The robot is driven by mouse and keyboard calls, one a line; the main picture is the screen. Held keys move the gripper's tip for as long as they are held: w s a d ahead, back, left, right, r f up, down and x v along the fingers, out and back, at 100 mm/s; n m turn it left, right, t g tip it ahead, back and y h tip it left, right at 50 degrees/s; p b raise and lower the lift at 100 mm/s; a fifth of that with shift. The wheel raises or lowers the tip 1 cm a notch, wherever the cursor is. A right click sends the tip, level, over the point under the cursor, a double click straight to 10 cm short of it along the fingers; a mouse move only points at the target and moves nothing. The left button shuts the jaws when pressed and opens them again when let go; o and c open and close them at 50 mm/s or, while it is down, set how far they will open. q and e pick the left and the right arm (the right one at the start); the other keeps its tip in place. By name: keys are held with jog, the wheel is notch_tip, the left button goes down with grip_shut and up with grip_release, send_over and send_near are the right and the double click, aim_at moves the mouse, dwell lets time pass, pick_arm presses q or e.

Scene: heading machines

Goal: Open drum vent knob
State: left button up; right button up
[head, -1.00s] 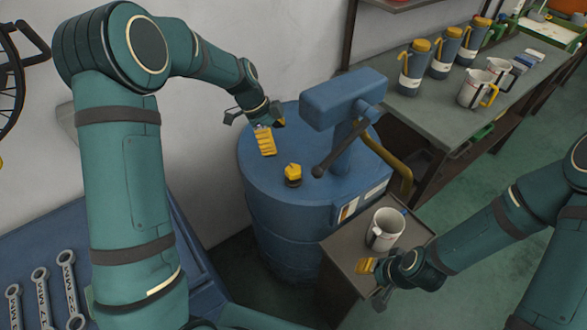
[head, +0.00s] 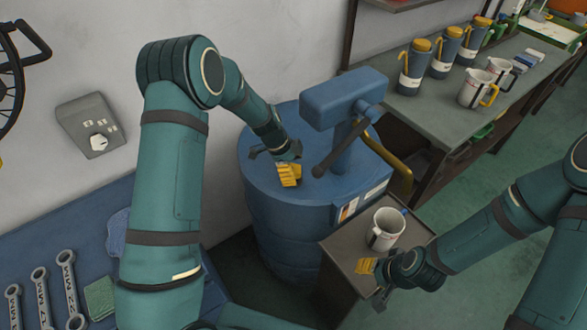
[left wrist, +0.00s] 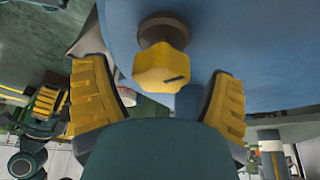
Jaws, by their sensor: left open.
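The drum vent knob (left wrist: 162,66) is a yellow lobed cap on a brown stem, with a dark line on its face. It sits between the spread yellow-padded fingers of my left gripper (left wrist: 165,105) in the left wrist view, with a gap on each side. In the head view my left gripper (head: 285,172) is over the top of the blue drum (head: 290,225) and hides the knob. My right gripper (head: 370,272) is by the front of a small side table, away from the drum; whether its fingers are apart is unclear.
A blue pump with a dark handle (head: 335,150) rises from the drum, close to my left gripper's right side. A white mug (head: 385,229) stands on the small table (head: 350,255). A bench (head: 440,115) with jugs is behind. Wrenches (head: 40,290) lie at left.

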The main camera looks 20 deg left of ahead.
pick_arm(q)
jog(key=shift+c, duration=0.3)
jog(key=c, duration=1.1)
